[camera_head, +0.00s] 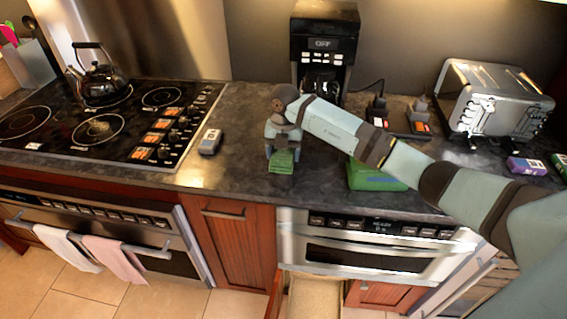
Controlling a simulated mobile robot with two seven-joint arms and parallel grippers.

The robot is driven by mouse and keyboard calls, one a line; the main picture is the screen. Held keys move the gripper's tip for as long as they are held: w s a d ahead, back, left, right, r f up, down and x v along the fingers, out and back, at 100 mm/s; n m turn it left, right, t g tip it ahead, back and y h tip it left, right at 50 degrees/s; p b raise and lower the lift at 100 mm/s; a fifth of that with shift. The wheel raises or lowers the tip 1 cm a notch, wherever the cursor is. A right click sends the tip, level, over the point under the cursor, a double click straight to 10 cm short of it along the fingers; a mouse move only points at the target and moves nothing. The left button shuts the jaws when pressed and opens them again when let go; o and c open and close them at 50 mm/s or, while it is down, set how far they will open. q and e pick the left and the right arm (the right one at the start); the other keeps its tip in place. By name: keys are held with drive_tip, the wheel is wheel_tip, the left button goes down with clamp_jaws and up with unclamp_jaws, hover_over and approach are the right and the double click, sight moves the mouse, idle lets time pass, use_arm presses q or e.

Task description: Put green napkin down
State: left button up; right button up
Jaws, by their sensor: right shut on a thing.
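The green napkin (281,163) is a small folded green piece at the fingers of my right gripper (282,152). Whether the napkin touches the counter cannot be told. My left gripper is not in view.
A larger green item (375,180) lies under my right forearm. A coffee maker (325,45) and a toaster (497,97) stand behind. A small grey item (210,141) lies beside the stove (105,125). The microwave drawer (370,250) is below the counter.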

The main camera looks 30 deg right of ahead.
wheel_tip(320, 180, down, 5)
drive_tip(key=shift+r, duration=0.2)
drive_tip(key=shift+f, duration=0.1)
drive_tip(key=shift+f, duration=0.1)
drive_tip(key=o, duration=0.8)
